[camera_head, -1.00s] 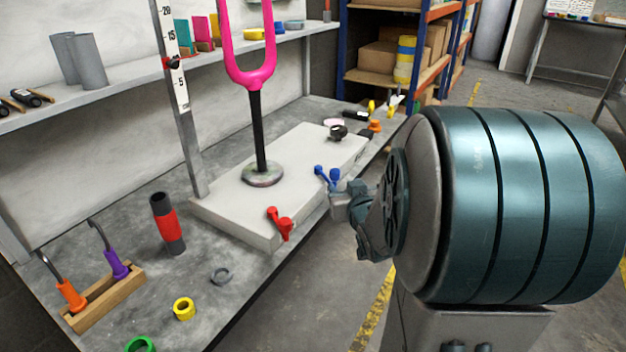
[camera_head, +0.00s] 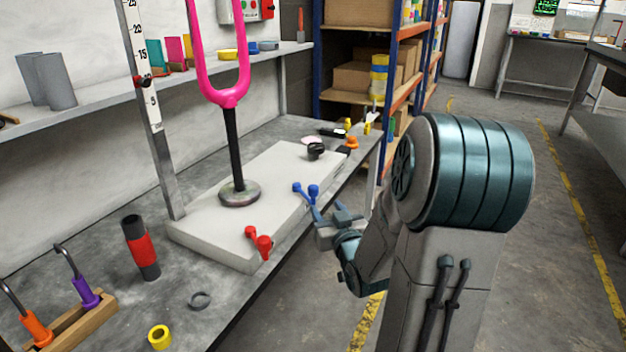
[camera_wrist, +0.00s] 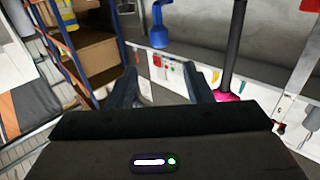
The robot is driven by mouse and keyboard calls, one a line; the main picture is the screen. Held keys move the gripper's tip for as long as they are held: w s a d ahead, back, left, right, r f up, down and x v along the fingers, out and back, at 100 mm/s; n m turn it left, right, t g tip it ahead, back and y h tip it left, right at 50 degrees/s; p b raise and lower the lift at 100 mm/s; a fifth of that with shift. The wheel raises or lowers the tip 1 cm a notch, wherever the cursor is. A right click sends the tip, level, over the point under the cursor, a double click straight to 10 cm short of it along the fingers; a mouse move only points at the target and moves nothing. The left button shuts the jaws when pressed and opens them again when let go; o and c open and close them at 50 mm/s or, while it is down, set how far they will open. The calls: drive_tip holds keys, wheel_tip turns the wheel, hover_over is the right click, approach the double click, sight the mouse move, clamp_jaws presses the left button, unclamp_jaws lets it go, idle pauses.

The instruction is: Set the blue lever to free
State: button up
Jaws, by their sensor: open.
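The blue lever (camera_head: 308,192) sits at the right edge of the light grey slab, with two round-ended blue parts; its setting cannot be read. In the wrist view the blue lever (camera_wrist: 160,32) is at the top, ahead of and between the finger directions. My gripper (camera_head: 328,211) is just to the right of the lever in the head view. Its two fingers are spread, with nothing between them in the wrist view (camera_wrist: 161,76). I cannot tell whether a fingertip touches the lever.
A red lever (camera_head: 258,241) is at the slab's (camera_head: 210,237) near edge. A pink fork (camera_head: 222,92) on a black post stands on the slab. A black knob (camera_head: 316,150) and an orange piece (camera_head: 352,142) are farther back. Open floor lies right of the bench.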

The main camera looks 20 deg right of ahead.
sight(315, 191)
drive_tip(key=w, duration=0.3)
drive_tip(key=w+b, duration=0.1)
drive_tip(key=w, duration=0.2)
drive_tip(key=w+d+b, duration=0.1)
drive_tip(key=w, duration=0.3)
drive_tip(key=shift+d+f, duration=0.1)
drive_tip(key=shift+f, duration=0.05)
drive_tip(key=shift+w+d, duration=0.1)
drive_tip(key=shift+w, duration=0.55)
clamp_jaws()
